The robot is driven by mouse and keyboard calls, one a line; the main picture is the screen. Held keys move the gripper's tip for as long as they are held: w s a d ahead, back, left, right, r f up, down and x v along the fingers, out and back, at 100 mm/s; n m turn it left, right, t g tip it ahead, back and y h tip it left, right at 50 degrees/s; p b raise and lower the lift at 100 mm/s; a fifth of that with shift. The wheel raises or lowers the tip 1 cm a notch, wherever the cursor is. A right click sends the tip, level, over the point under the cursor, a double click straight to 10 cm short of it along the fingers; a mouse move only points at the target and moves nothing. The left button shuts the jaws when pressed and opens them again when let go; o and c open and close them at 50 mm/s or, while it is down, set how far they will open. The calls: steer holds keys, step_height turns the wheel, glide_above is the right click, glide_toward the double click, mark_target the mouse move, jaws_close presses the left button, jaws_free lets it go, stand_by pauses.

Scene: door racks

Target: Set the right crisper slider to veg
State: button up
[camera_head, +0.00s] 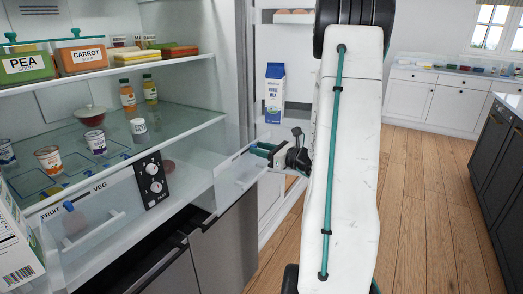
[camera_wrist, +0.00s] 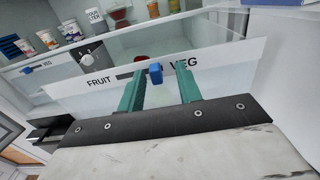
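The right crisper (camera_wrist: 225,62) fills the wrist view, its clear front marked FRUIT on the left and VEG on the right. Its blue slider (camera_wrist: 155,73) sits between the two words, close to VEG, with dark slot visible on its left. My gripper (camera_wrist: 161,76) is open, its two teal fingers apart, one on each side of the slider in the picture. I cannot tell whether either finger touches it. In the head view my gripper (camera_head: 264,149) is at the right crisper's front (camera_head: 243,170), and the slider there is hidden.
The left crisper (camera_head: 95,215) has its own blue slider (camera_head: 69,206) near FRUIT. A dial panel (camera_head: 153,180) stands between the crispers. A milk carton (camera_head: 274,92) stands in the open door. Cups and bottles stand on the glass shelf (camera_head: 185,125) above.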

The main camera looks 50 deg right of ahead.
steer(key=s+d, duration=0.1)
steer(key=s, duration=0.6)
steer(key=shift+s, duration=0.35)
steer(key=shift+d, duration=0.1)
